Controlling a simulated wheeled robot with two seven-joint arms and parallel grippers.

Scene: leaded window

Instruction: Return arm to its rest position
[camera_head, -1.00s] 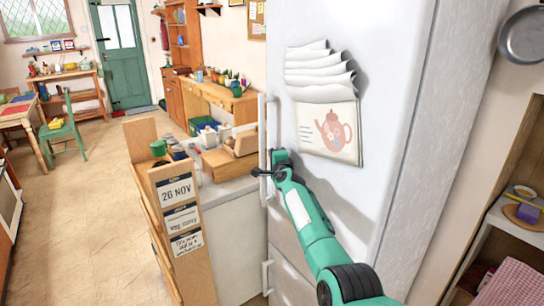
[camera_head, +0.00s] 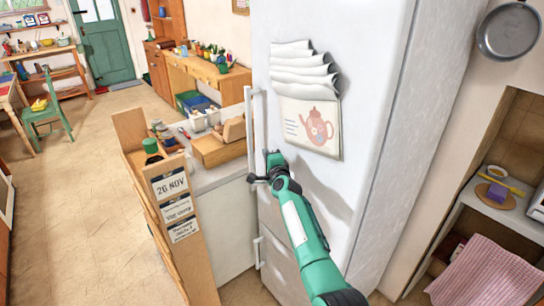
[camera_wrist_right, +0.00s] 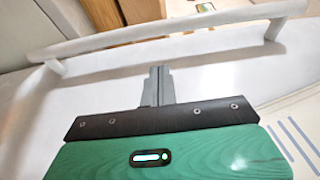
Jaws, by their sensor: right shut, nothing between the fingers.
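My right arm, green, reaches up from the bottom in front of the white fridge (camera_head: 300,210). Its gripper (camera_head: 254,179) is by the lower end of the upper door's vertical handle (camera_head: 249,130). In the right wrist view the gripper's grey fingers (camera_wrist_right: 159,72) are together and empty, pointing towards the handle bar (camera_wrist_right: 180,33), which shows beyond their tips. The fridge doors look closed. My left gripper is not in view.
A wooden rack with date cards (camera_head: 170,187) and a low counter (camera_head: 225,172) stand left of the fridge. Shelves with a pink cloth (camera_head: 485,275) and a hanging pan (camera_head: 509,31) are on the right. The floor at left (camera_head: 75,220) is open.

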